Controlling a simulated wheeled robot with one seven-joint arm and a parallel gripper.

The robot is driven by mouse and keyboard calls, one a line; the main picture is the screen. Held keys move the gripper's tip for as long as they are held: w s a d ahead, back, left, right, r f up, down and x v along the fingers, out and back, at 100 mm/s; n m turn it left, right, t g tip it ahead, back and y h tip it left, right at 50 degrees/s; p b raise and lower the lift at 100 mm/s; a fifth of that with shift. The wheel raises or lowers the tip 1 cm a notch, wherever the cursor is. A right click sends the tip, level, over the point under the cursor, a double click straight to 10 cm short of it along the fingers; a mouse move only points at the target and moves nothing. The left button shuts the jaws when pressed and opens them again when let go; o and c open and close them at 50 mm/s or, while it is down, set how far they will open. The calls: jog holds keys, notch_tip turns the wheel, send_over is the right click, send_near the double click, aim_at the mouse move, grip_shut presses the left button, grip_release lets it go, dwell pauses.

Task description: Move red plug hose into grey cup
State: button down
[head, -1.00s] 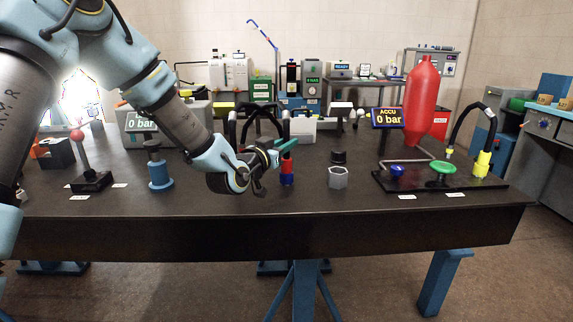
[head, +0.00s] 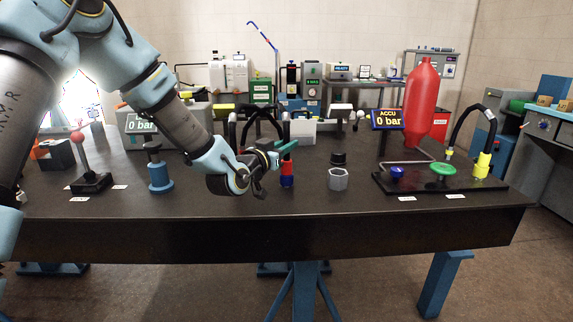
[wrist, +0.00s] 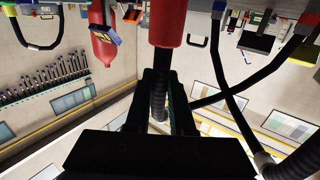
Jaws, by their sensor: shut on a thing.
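The red plug (head: 287,169) hangs upright below my gripper (head: 287,147) at the end of its black hose (wrist: 158,95). My gripper is shut on the hose just above the plug, its green fingers on either side in the wrist view. The red plug (wrist: 166,24) also shows there, at the top. A blue cup (head: 287,182) is directly under the plug. The plug appears to sit in its mouth, though how deep I cannot tell. The grey cup (head: 338,180), six-sided, stands on the table to the right, apart from the plug.
A black cap-like piece (head: 338,159) is just behind the grey cup. To the right is a black board (head: 420,184) with a blue knob, a green wheel and a yellow hose fitting. A red accumulator (head: 421,103) rises behind it. A blue valve (head: 160,172) stands to the left.

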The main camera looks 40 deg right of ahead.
jog(key=shift+r, duration=0.15)
notch_tip(320, 180, up, 10)
jog(key=shift+f+b, duration=0.1)
jog(key=shift+b, duration=0.6)
jog(key=shift+b, duration=0.3)
